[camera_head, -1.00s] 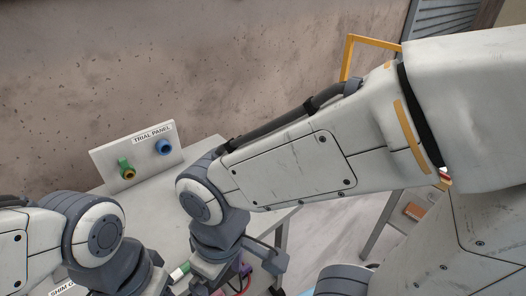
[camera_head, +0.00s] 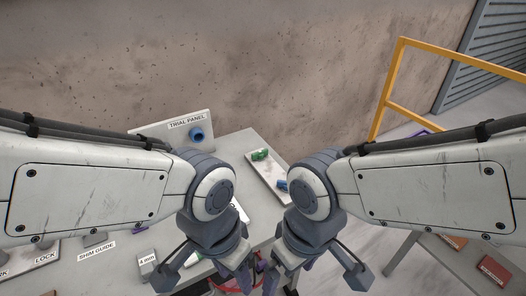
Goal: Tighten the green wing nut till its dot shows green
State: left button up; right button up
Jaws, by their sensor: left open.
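The white trial panel (camera_head: 147,131) stands at the back left of the grey table, partly covered by my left arm. A blue knob or nut (camera_head: 197,134) shows on it. The panel's green wing nut is hidden behind my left arm, and no dot can be seen. A green piece (camera_head: 259,155) lies in a pale tray, too small to identify. My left gripper (camera_head: 236,279) points down over the front of the table, well below the panel in the picture; it is open. My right gripper (camera_head: 287,279) hangs close beside it, its jaw opening unclear.
The pale tray (camera_head: 265,172) also holds a blue piece (camera_head: 281,186). A shim guide label (camera_head: 96,251) and a 4 mm block (camera_head: 147,264) are at the front left. A yellow rail (camera_head: 388,90) and a side shelf (camera_head: 432,262) stand right.

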aim_at(260, 156)
jog(key=z, duration=1.4)
jog(key=i, duration=0.8)
jog(key=u, duration=2.35)
